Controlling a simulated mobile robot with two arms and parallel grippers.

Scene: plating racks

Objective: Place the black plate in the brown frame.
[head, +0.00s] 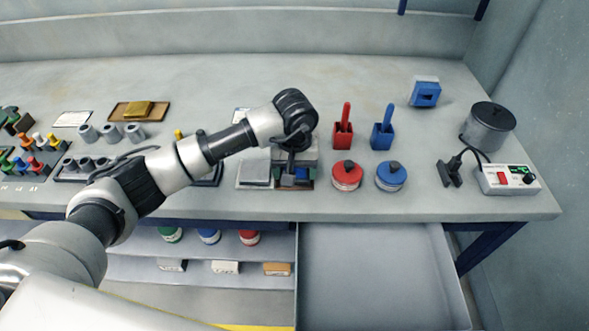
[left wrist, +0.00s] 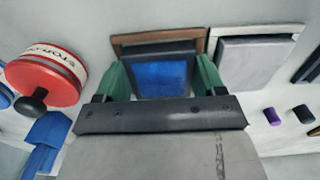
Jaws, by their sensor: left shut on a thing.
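The black plate (left wrist: 132,52) has a dark rim around a blue face in the left wrist view. My left gripper (left wrist: 162,82) is shut on it, with a green finger on each side. In the head view the gripper (head: 294,170) is at the near middle of the bench, and my wrist partly hides the plate. The brown frame (left wrist: 160,38) shows just beyond the plate's edge, and its corner shows in the head view (head: 308,186). The plate overlaps the frame; I cannot tell whether it rests inside or hovers just above. My right gripper is not in view.
A light frame with a grey plate (head: 255,172) lies just left of the brown frame. A red round container (head: 346,177) and a blue one (head: 390,178) stand to the right. Red (head: 343,135) and blue (head: 382,137) holders stand behind them. An open drawer (head: 375,270) is below.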

